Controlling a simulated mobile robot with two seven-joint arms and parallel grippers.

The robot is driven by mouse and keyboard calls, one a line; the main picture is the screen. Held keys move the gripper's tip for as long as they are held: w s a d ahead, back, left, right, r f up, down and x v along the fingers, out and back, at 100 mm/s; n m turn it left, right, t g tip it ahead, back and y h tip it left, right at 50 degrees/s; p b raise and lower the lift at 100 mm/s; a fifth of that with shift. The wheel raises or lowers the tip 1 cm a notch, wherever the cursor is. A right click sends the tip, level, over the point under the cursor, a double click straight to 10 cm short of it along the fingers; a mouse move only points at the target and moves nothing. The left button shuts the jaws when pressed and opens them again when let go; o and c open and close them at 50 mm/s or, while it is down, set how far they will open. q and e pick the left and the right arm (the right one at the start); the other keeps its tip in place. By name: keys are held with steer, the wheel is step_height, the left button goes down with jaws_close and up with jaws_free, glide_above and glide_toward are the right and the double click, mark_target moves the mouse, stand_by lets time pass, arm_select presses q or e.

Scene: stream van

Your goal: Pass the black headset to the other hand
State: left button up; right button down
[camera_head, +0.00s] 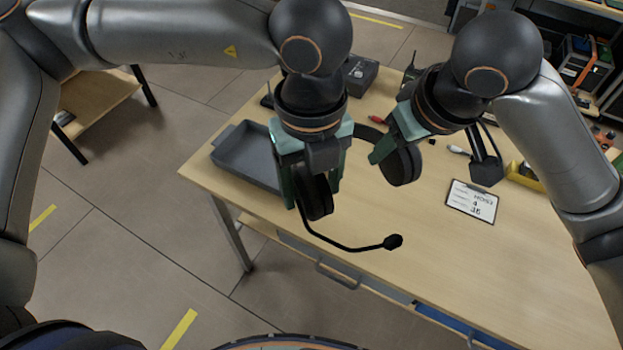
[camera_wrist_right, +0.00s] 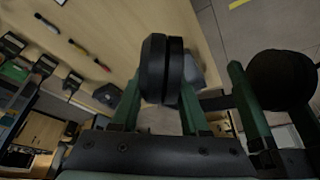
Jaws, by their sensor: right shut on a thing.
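The black headset (camera_head: 402,167) hangs in the air above the table's near edge, its microphone boom (camera_head: 345,245) pointing right. My right gripper (camera_head: 388,150) is shut on the headset's right ear cup, which also shows between the fingers in the right wrist view (camera_wrist_right: 158,70). My left gripper (camera_head: 312,185) has its fingers on either side of the other ear cup (camera_head: 314,197); whether they press on it cannot be told. The headband shows only in part behind the grippers. In the right wrist view the other ear cup (camera_wrist_right: 283,80) is at the right.
The wooden table (camera_head: 430,250) lies below. A grey tray (camera_head: 245,155) sits at its left edge, a dark box (camera_head: 360,73) at the back. A white label card (camera_head: 472,201) and a yellow bin (camera_head: 525,177) are at the right. The table's front middle is clear.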

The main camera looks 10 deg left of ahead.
arm_select(q)
steer(key=shift+d, duration=0.1)
jaws_close()
arm_select(e)
steer(key=shift+s+a, duration=0.15)
steer(key=shift+a, duration=0.05)
steer(key=shift+c, duration=1.6)
jaws_free()
steer(key=shift+d, duration=0.1)
